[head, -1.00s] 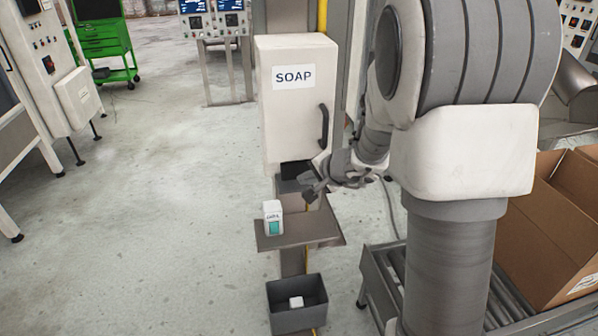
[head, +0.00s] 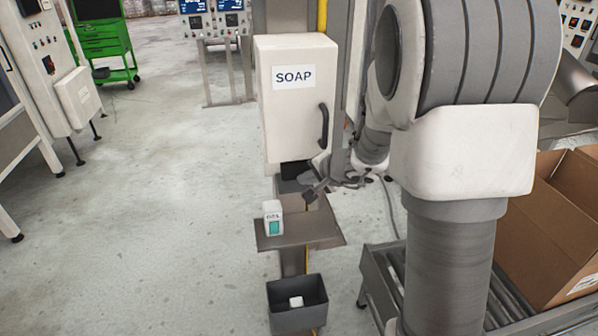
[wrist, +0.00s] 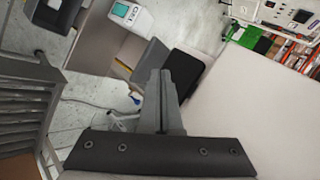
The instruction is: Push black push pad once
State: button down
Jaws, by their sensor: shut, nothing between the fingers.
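The white soap dispenser (head: 293,105) is marked SOAP and has a dark handle on its right side. The black push pad (head: 292,170) sits at its lower end, partly hidden under the box. My gripper (head: 312,195) is shut and empty, low and just right of the pad.
A small shelf (head: 325,235) below holds a white bottle with a teal label (head: 273,218). A grey bin (head: 297,315) with a white block hangs lower. A roller conveyor (head: 378,275) and cardboard box (head: 560,235) stand right.

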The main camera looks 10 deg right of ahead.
jog(key=shift+w+b, duration=0.3)
jog(key=shift+w, duration=0.15)
jog(key=shift+w, duration=0.8)
dwell(0.9)
jog(key=shift+s, duration=0.2)
jog(key=shift+s+b, duration=0.8)
jog(key=shift+s, duration=0.2)
jog(key=s+b, duration=0.2)
jog(key=s, duration=0.3)
